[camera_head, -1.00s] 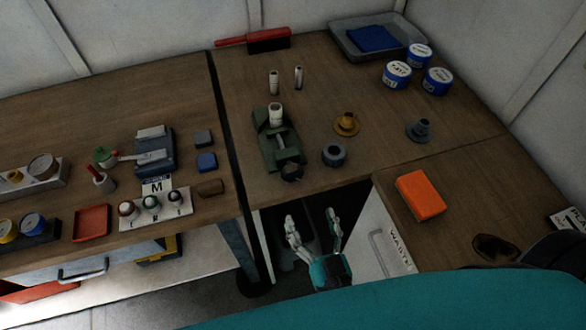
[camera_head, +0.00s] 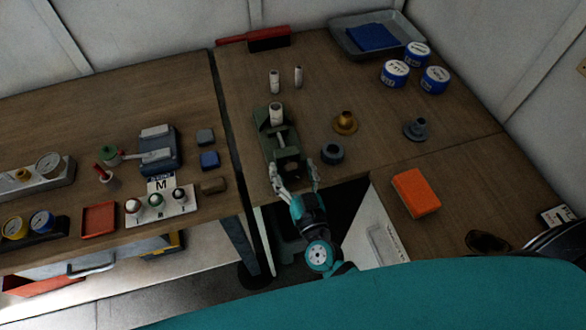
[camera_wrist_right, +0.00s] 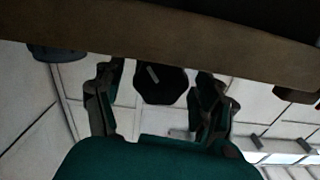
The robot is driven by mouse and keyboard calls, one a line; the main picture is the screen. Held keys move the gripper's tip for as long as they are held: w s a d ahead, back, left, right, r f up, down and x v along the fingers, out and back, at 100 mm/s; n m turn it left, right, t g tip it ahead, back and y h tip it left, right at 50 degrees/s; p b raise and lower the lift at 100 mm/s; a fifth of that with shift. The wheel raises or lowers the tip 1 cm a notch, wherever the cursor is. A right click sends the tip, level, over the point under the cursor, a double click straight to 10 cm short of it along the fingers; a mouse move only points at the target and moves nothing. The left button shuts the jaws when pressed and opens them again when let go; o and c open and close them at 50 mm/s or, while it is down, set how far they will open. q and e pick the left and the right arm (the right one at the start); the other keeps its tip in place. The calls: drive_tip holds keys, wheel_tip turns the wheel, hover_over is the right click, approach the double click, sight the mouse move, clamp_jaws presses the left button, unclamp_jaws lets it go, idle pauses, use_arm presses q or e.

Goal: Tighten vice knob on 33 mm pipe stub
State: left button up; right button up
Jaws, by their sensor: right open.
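The green vice (camera_head: 272,135) stands near the front edge of the bench. A whitish pipe stub (camera_head: 276,113) stands upright at its far end. The dark vice knob (camera_head: 287,166) is at the vice's near end, partly hidden by my right gripper (camera_head: 294,175). In the right wrist view the dark, faceted knob (camera_wrist_right: 160,84) shows between the two open fingers of my right gripper (camera_wrist_right: 158,88). I see a gap on both sides of the knob there. My left gripper is not in view.
The bench edge (camera_wrist_right: 170,38) runs close across the right wrist view. A dark grey ring (camera_head: 332,153) sits right of the vice, and a brass flanged piece (camera_head: 345,122) stands beyond it. Two pipe pieces (camera_head: 274,80) stand behind the vice. An orange block (camera_head: 415,192) lies at right.

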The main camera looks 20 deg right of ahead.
drive_tip(key=c, duration=1.2)
drive_tip(key=shift+m+p, duration=0.35)
drive_tip(key=shift+m, duration=1.85)
drive_tip(key=o, duration=1.2)
drive_tip(key=s, duration=1.2)
drive_tip(key=shift+d, duration=0.25)
